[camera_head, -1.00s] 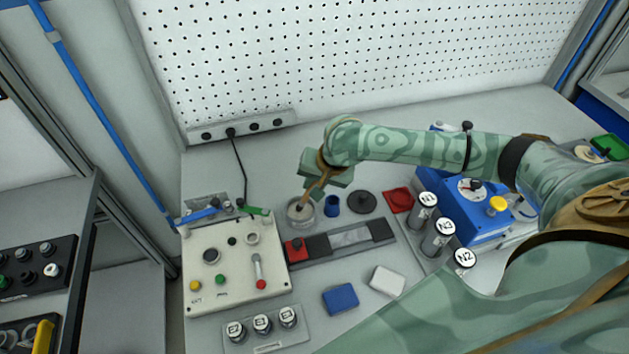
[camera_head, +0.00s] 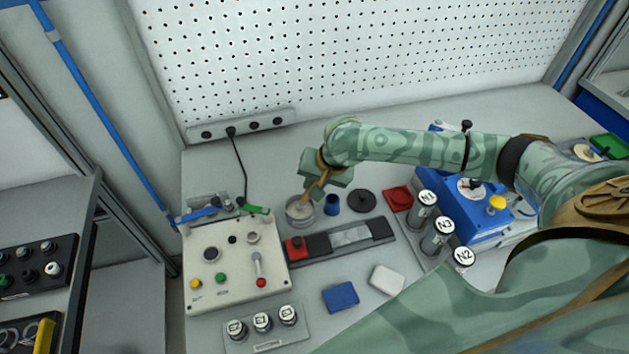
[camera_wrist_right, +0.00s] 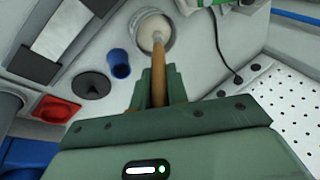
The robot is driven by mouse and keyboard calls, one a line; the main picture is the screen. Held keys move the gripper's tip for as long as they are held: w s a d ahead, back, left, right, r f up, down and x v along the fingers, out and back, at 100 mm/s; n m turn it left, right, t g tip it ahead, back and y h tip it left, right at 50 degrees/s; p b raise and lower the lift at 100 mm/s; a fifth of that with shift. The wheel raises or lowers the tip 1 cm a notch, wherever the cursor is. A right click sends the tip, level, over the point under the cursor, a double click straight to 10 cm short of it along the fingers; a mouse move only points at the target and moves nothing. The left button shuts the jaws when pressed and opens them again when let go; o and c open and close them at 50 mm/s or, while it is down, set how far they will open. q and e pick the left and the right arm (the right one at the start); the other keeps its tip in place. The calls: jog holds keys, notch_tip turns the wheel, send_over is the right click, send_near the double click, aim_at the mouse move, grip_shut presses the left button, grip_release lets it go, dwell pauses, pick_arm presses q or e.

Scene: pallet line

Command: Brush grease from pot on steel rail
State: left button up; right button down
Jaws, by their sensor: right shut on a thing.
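My right gripper (camera_head: 317,185) is shut on a brush with a tan handle (camera_head: 310,196). The gripper sits just above and right of a round metal-rimmed pot (camera_head: 313,219), and the brush slants down with its lower end inside the pot's mouth. The right wrist view shows the brush handle (camera_wrist_right: 159,66) between the fingers, its end over the pale contents of the pot (camera_wrist_right: 173,40). The bristles are hard to make out. The steel rail (camera_head: 351,236) lies in a dark holder in front of the pot, with a red block (camera_head: 294,247) at its left end. My left gripper is out of view.
A blue cup (camera_head: 332,205), a black disc (camera_head: 362,201) and a red tray (camera_head: 399,197) stand right of the pot. A control box (camera_head: 235,264) is at left. Blue (camera_head: 340,297) and white (camera_head: 387,279) pads lie in front. Labelled cylinders (camera_head: 433,238) stand at right.

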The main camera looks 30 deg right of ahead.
jog(key=shift+s+f+p, duration=0.15)
jog(key=shift+f+p, duration=0.05)
jog(key=shift+p, duration=0.45)
dwell(1.6)
notch_tip(320, 180, up, 2)
jog(key=p, duration=0.3)
jog(key=shift+r, duration=0.1)
notch_tip(320, 180, up, 5)
jog(key=p, duration=0.7)
jog(key=shift+p, duration=0.3)
